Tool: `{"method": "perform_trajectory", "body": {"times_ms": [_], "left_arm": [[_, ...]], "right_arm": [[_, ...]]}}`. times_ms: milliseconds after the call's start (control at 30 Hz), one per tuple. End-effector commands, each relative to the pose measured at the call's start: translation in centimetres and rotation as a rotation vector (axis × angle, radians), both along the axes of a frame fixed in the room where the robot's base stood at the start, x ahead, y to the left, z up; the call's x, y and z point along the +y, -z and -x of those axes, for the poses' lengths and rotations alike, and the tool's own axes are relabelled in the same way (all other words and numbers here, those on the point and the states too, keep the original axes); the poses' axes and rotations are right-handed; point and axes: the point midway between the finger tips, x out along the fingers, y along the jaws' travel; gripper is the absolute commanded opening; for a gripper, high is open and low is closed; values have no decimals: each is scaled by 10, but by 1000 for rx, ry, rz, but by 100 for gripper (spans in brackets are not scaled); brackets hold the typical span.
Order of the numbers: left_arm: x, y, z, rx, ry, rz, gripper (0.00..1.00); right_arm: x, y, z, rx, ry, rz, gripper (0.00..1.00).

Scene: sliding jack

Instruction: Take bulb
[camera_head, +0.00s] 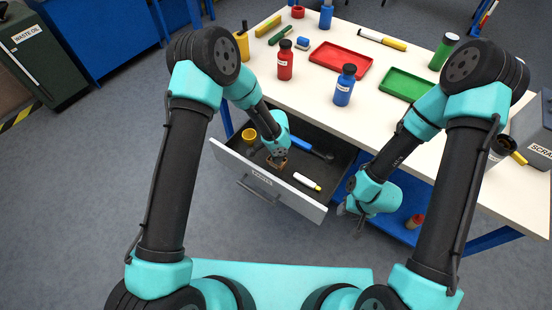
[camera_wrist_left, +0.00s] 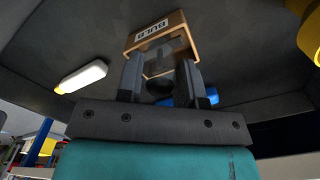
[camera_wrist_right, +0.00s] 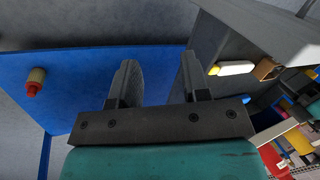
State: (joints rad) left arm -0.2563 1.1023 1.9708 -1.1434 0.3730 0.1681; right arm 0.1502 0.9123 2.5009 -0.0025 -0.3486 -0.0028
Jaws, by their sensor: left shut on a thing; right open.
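In the head view the bulb box (camera_head: 279,161) shows just under my left gripper (camera_head: 279,154), inside the open drawer (camera_head: 265,180). Whether the box touches the drawer floor I cannot tell. My right gripper (camera_head: 353,213) is open and empty, outside the drawer's right end; its spread fingers show in the right wrist view (camera_wrist_right: 157,80).
The drawer also holds a white-and-yellow tube (camera_head: 307,181), a yellow cup (camera_head: 249,135) and a blue-handled tool (camera_head: 312,148). The white tabletop (camera_head: 310,95) overhangs the drawer's back. A blue lower shelf (camera_wrist_right: 110,75) with a red-based item (camera_wrist_right: 35,84) lies near my right gripper.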

Motion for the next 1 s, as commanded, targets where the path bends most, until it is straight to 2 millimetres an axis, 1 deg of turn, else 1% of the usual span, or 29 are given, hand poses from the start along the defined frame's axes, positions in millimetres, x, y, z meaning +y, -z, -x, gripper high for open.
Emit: {"method": "perform_trajectory", "body": {"times_ms": [33, 167, 433, 567, 667, 767, 1000], "left_arm": [[0, 0, 0, 0, 0, 0, 24], [0, 0, 0, 0, 0, 0, 11], [0, -1, 0, -1, 0, 0, 11], [0, -9, -1, -2, 1, 0, 11], [0, -20, -1, -3, 0, 0, 11], [-1, -36, -1, -4, -1, 1, 11], [-1, -78, -1, -4, 0, 2, 11]], "right_arm": [[0, 0, 0, 0, 0, 0, 43], [0, 0, 0, 0, 0, 0, 43], [0, 0, 0, 0, 0, 0, 43], [0, 0, 0, 0, 0, 0, 43], [0, 0, 0, 0, 0, 0, 43], [0, 0, 0, 0, 0, 0, 43], [0, 0, 0, 0, 0, 0, 43]]}}
